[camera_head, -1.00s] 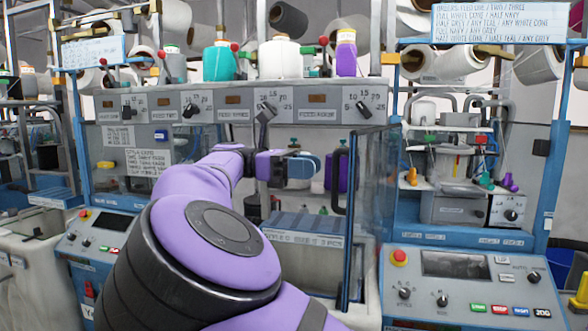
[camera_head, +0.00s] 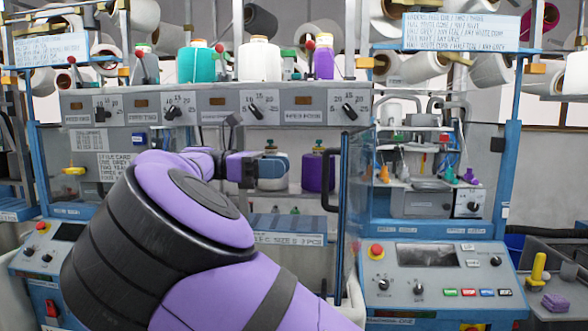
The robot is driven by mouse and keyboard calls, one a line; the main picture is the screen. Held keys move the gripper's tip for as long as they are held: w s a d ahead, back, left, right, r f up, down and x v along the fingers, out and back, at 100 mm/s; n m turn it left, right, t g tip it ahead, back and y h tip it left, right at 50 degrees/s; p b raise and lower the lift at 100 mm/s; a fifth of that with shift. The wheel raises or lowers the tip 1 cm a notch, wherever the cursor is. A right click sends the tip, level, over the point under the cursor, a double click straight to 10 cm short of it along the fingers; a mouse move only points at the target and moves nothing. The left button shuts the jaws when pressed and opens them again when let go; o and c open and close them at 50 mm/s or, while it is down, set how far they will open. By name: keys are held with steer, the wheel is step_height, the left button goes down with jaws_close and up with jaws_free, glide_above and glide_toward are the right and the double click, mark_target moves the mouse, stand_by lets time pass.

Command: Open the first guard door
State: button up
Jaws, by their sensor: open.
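A clear guard door (camera_head: 356,205) with a blue frame stands at the right side of the middle knitting machine's opening. It is swung outward and seen nearly edge-on. Its black bar handle (camera_head: 331,180) faces left. I cannot tell from a label whether this is the first door. My gripper (camera_head: 284,167) is open, at the end of my purple arm, left of the handle and apart from it in the picture. Its fingers are small and partly overlap a white bottle behind, so the gap between them is hard to see.
A grey dial panel (camera_head: 215,107) runs above the opening, with cones on top. A purple bottle (camera_head: 318,171) stands inside, behind the handle. A control console (camera_head: 440,275) juts out at the lower right. My arm hides much of the lower left.

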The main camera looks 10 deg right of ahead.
mark_target(323, 172)
steer(key=s+n+t, duration=0.8)
steer(key=t, duration=0.5)
steer(key=shift+y, duration=0.3)
steer(key=x, duration=1)
steer(key=shift+w+d+f, duration=0.2)
steer(key=shift+w+f, duration=0.05)
steer(key=shift+w, duration=0.1)
jaws_close()
